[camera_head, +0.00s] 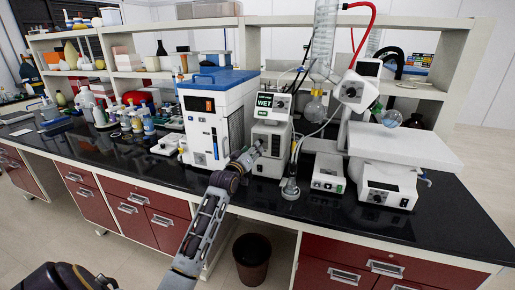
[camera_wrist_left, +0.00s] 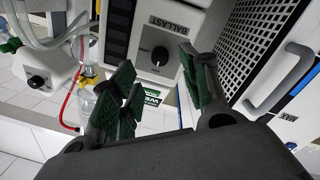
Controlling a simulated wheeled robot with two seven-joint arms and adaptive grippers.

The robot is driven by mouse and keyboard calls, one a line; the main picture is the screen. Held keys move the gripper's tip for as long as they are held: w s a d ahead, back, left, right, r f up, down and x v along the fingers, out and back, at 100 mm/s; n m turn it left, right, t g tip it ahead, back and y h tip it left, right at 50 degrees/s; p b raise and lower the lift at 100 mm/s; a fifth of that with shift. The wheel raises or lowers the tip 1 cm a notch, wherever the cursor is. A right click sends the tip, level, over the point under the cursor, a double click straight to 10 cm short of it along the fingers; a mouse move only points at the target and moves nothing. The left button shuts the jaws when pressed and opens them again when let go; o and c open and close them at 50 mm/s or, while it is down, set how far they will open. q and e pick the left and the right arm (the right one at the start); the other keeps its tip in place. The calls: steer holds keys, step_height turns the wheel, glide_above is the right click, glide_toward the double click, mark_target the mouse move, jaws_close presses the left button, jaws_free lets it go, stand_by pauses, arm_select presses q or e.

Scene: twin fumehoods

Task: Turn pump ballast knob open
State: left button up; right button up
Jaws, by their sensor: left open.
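The white pump (camera_head: 271,166) stands on the black bench, under a box with a "WET" display (camera_head: 265,100). In the left wrist view, which is upside down, its dark round ballast knob (camera_wrist_left: 159,56) sits on a pale panel beside the "BALLAST" label (camera_wrist_left: 168,21). My left gripper (camera_head: 250,156) is at the pump's front and hides part of it in the head view. In the wrist view its green-padded fingers (camera_wrist_left: 160,72) are open, with the knob appearing between the tips. I see no contact with the knob. My right gripper is out of view.
A blue-topped white unit (camera_head: 213,120) stands close left of the pump. Glassware (camera_head: 290,188) and a small control box (camera_head: 327,172) are at its right, with a rotary evaporator (camera_head: 354,92) beyond. Bottles (camera_head: 148,120) crowd the bench's left. The front strip is clear.

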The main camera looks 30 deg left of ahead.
arm_select(q)
steer(key=w+b, duration=0.1)
steer(key=w, duration=0.3)
steer(key=w+a+b, duration=0.1)
steer(key=shift+w+b, duration=0.3)
steer(key=shift+w, duration=0.1)
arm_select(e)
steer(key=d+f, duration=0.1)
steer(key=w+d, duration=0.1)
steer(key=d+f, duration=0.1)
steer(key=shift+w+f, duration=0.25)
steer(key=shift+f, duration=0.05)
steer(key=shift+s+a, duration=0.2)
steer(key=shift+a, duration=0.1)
arm_select(q)
jaws_close()
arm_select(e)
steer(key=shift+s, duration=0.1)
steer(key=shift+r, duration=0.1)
